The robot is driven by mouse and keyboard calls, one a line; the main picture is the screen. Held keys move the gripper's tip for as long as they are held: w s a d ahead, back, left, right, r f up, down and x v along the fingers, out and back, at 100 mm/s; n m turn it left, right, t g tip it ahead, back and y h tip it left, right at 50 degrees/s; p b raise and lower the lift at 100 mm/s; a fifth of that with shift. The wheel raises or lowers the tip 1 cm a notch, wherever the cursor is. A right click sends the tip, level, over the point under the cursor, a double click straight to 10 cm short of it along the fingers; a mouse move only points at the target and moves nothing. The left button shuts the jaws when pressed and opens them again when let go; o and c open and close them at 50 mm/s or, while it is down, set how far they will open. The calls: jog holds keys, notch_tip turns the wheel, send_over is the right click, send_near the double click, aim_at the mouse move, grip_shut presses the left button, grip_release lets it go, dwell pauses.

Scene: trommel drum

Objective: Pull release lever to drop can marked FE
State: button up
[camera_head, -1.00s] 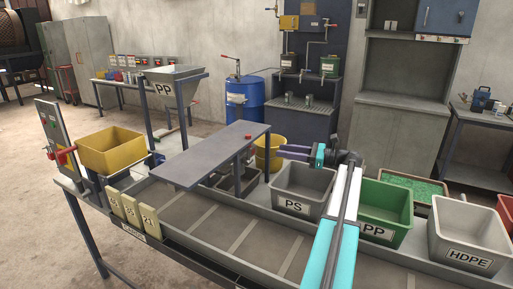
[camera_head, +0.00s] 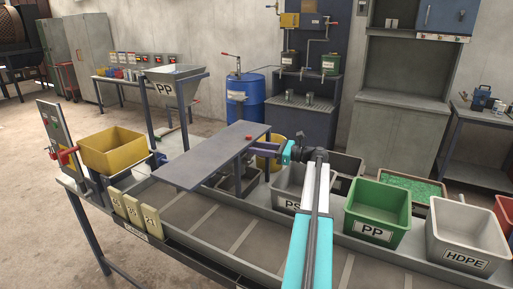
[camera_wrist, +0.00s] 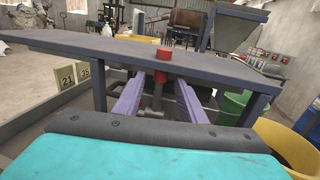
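My gripper (camera_wrist: 160,78) is open, with two purple fingers spread apart at the edge of a raised grey table (camera_head: 210,155). In the head view my gripper (camera_head: 262,150) is at the table's right end, beside its legs. In the wrist view a red knob (camera_wrist: 163,54) stands at the table's near edge. A red upright piece (camera_wrist: 158,92), possibly the release lever, shows below it between the fingers; I cannot tell whether they touch it. Dark shapes under the table are partly hidden. I can read no FE mark on any can.
The table stands over a grey conveyor trough (camera_head: 190,215). Bins marked PS (camera_head: 288,190), PP (camera_head: 378,210) and HDPE (camera_head: 465,238) line its far side. A yellow bucket (camera_wrist: 290,145) is close on the right in the wrist view. Table legs (camera_wrist: 98,90) flank my fingers.

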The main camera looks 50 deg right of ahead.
jog(key=shift+w, duration=0.1)
grip_shut()
jog(key=shift+a, duration=0.1)
